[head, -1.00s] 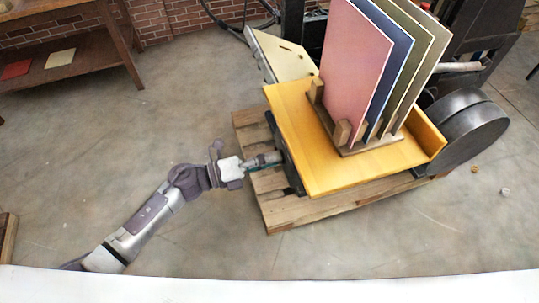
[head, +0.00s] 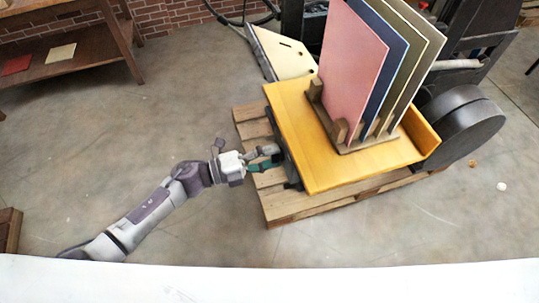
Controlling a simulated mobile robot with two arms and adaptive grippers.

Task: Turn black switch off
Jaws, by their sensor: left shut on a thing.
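My left gripper (head: 274,156) reaches in from the left to the dark left side of the press (head: 286,150), under the edge of the yellow bed. It is shut on a small dark part there, which seems to be the black switch. The fingers and the bed's edge hide most of this part, so its position cannot be read. My right gripper is not in view.
The yellow bed (head: 300,172) carries a wooden rack with several upright coloured boards (head: 350,70). A wooden pallet (head: 290,210) lies beneath. A brown table (head: 70,55) stands at the upper left. The floor around my left arm is clear.

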